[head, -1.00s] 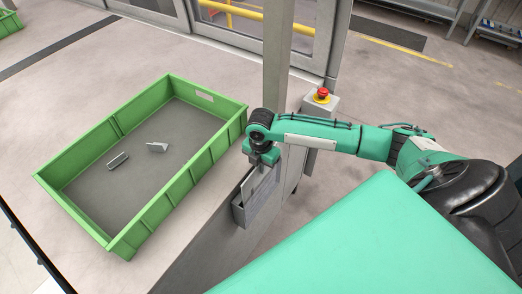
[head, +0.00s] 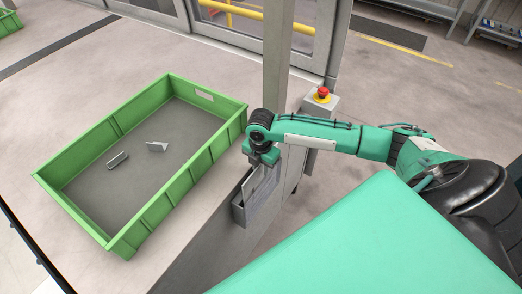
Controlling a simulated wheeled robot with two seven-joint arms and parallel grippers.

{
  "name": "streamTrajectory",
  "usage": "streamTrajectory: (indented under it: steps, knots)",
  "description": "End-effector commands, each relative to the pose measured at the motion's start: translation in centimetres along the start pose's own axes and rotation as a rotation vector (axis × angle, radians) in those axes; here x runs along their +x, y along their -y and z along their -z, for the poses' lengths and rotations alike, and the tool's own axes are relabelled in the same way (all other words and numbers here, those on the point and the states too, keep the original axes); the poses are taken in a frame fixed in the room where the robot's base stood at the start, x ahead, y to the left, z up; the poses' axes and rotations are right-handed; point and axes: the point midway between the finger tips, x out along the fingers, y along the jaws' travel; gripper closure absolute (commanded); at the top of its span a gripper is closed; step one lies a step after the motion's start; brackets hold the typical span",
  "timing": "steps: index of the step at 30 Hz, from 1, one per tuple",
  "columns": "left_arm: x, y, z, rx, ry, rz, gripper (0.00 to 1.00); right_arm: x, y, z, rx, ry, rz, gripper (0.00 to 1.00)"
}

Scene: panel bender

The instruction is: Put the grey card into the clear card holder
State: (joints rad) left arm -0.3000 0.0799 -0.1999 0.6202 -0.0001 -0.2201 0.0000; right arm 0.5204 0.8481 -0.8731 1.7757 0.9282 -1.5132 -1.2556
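The card holder (head: 240,211) is a narrow grey box on the side of the machine's panel, in the middle of the head view. The grey card (head: 263,187) stands upright and slightly tilted at the holder, its lower part appearing to be inside the opening. My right gripper (head: 265,159) points down directly above the holder, at the card's top edge. Its fingers are small and dark, and they appear closed on the card. My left gripper is not in view.
A green crate (head: 181,202) stands at the left with two small metal parts (head: 118,160) on its floor. A grey post (head: 277,70) rises just behind my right gripper. A red emergency button (head: 322,93) on a grey box is behind my forearm.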

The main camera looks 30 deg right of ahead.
Motion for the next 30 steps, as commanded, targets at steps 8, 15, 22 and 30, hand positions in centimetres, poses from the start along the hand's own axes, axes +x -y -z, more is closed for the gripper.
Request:
streamTrajectory:
  steps: [8,15,22,30]
  knots:
    - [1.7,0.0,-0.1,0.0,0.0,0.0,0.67,-4.4,-0.2,-0.1,-0.001,0.003,-0.007,0.7]
    - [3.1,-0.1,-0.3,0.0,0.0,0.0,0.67,-9.8,-0.1,-0.1,0.0,0.003,-0.006,0.7]
    - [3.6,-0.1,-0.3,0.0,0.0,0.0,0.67,-12.9,-0.1,0.0,0.0,0.001,-0.002,0.7]
    - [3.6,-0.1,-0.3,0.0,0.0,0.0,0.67,-13.6,0.0,0.0,0.0,0.001,-0.001,0.7]
